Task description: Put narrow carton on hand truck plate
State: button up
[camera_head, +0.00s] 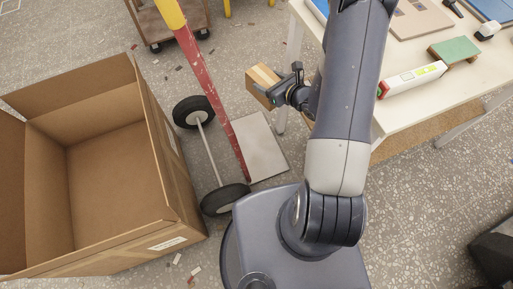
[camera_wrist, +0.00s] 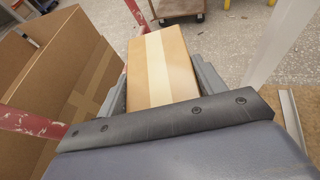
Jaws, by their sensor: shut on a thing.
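My gripper (camera_head: 284,92) is shut on the narrow carton (camera_head: 262,80), a light brown box with a paler tape stripe. In the wrist view the carton (camera_wrist: 160,68) sits between my two fingers. The hand truck has a red and yellow frame (camera_head: 196,65), two black wheels and a flat grey plate (camera_head: 261,147) on the floor. In the head view the carton appears above the far side of the plate, apart from it and held up in the air. The plate looks bare. My arm hides part of the carton's surroundings.
A large open cardboard box (camera_head: 105,190) stands left of the hand truck. A wheeled wooden dolly (camera_head: 160,25) stands at the back.

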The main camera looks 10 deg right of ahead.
jog(key=shift+n+g+y, duration=0.3)
jog(key=shift+n+y, duration=0.2)
jog(key=w+f+b, duration=0.1)
jog(key=f+b, duration=1)
jog(key=f, duration=0.9)
jog(key=w+f+b, duration=0.2)
jog(key=f+b, duration=0.9)
jog(key=f, duration=1)
jog(key=w+f+b, duration=0.1)
jog(key=f+b, duration=1)
jog(key=f, duration=1)
jog(key=shift+w+d+f, duration=0.1)
jog(key=shift+w+d, duration=0.05)
jog(key=o, duration=1.3)
jog(key=shift+f, duration=0.1)
